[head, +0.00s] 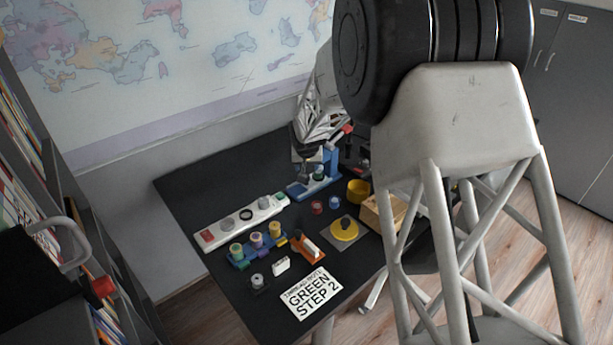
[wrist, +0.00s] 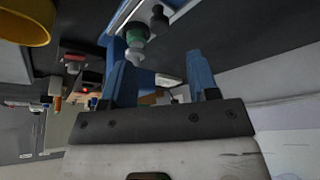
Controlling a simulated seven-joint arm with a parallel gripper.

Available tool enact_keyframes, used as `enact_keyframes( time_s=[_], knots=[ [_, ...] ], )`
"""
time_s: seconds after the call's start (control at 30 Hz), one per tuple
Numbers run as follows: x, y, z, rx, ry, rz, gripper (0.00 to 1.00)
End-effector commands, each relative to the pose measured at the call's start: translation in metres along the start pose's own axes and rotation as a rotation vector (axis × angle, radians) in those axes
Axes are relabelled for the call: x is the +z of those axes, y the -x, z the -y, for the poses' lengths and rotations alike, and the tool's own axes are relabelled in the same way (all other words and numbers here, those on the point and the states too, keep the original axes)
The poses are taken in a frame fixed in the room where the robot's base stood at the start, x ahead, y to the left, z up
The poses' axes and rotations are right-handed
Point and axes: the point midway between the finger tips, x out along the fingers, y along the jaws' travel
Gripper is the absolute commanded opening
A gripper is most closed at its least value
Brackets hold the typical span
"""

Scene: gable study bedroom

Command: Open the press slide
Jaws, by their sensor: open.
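The blue press (head: 329,163) stands near the back of the black table, with a red-tipped lever above it. A green part (head: 318,172) sits at its front; a green part (wrist: 137,36) with a pale end also shows in the wrist view. I cannot clearly make out which piece is the slide. My gripper (head: 307,160) is beside the press, to its left, and partly merges with it in the head view. In the wrist view my gripper (wrist: 162,72) is open, its two blue fingers apart with nothing held between them. The green part lies just beyond the left finger.
A white rail (head: 228,225) and a blue holder with several spools (head: 258,240) are left of the press. A yellow cup (head: 358,190), wooden box (head: 384,214), yellow disc (head: 344,231) and "GREEN STEP 2" card (head: 311,294) are nearer. The back left tabletop is clear.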

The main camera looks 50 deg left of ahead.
Motion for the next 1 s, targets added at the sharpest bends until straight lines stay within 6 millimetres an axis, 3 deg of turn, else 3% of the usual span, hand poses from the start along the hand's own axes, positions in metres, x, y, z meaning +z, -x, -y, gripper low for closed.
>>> enact_keyframes(
  time_s=[0.37, 1.0],
  knots=[
    [0.0, -0.01, 0.0, 0.0, 0.0, 0.001, 0.54],
    [0.0, -0.067, 0.0, 0.0, 0.0, -0.001, 0.54]
  ],
)
